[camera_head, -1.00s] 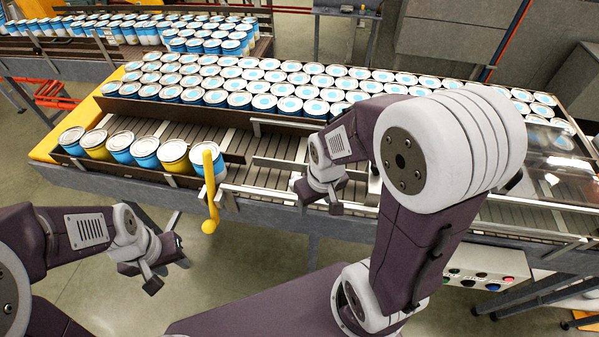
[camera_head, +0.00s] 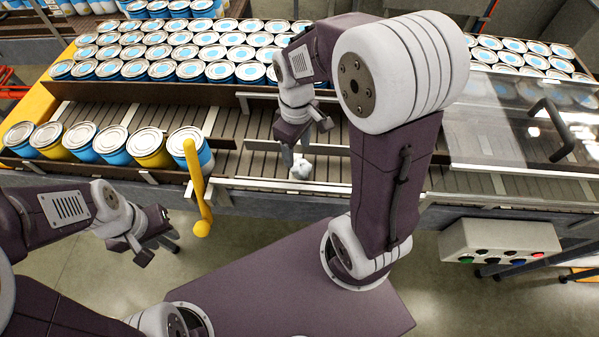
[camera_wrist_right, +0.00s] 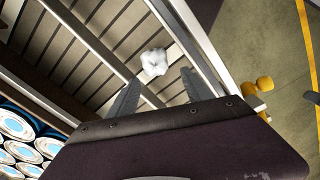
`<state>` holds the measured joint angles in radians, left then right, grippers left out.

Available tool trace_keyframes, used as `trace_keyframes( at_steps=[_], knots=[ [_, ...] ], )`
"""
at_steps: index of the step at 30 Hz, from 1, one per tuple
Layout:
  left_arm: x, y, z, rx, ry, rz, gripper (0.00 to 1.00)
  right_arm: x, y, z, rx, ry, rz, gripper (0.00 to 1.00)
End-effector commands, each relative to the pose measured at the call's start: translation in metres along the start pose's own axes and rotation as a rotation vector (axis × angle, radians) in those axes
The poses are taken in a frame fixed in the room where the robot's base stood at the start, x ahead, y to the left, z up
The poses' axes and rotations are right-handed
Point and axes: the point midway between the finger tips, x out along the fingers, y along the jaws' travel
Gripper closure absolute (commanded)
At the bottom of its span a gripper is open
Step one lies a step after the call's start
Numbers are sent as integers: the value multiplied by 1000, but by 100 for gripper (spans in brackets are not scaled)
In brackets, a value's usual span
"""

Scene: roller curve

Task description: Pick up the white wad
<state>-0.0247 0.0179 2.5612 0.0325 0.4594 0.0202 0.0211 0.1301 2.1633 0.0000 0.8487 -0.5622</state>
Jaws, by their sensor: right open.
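The white wad (camera_head: 301,169) is a small crumpled lump on the conveyor rollers, just below my right gripper (camera_head: 295,158) in the head view. In the right wrist view the wad (camera_wrist_right: 154,63) lies ahead of the two fingertips, between their lines. My right gripper (camera_wrist_right: 158,88) is open and empty there, with its fingers pointing toward the wad. My left gripper (camera_head: 160,248) hangs in front of the conveyor at the left, away from the wad. Its fingers are too small and angled to show whether they are open.
A yellow lever (camera_head: 197,185) rises at the front edge. A clear cover (camera_head: 500,125) and a button box (camera_head: 500,242) are at the right.

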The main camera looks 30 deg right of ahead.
Motion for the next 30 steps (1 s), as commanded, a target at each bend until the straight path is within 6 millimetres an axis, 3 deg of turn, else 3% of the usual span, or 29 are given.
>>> trace_keyframes(
  at_steps=[5,11,17,24,30],
  knots=[
    [1,0,0,0,1,0,64,6,0,0,1,-2,-1,42],
    [-3,0,-1,0,1,0,64,36,0,1,1,-4,-3,42],
    [-5,0,-1,0,1,0,64,46,0,2,1,-2,-1,42],
    [-12,0,-2,0,1,0,64,87,1,6,1,-4,-3,42],
    [-12,0,-2,0,1,0,64,94,2,5,1,0,0,42]
  ],
)
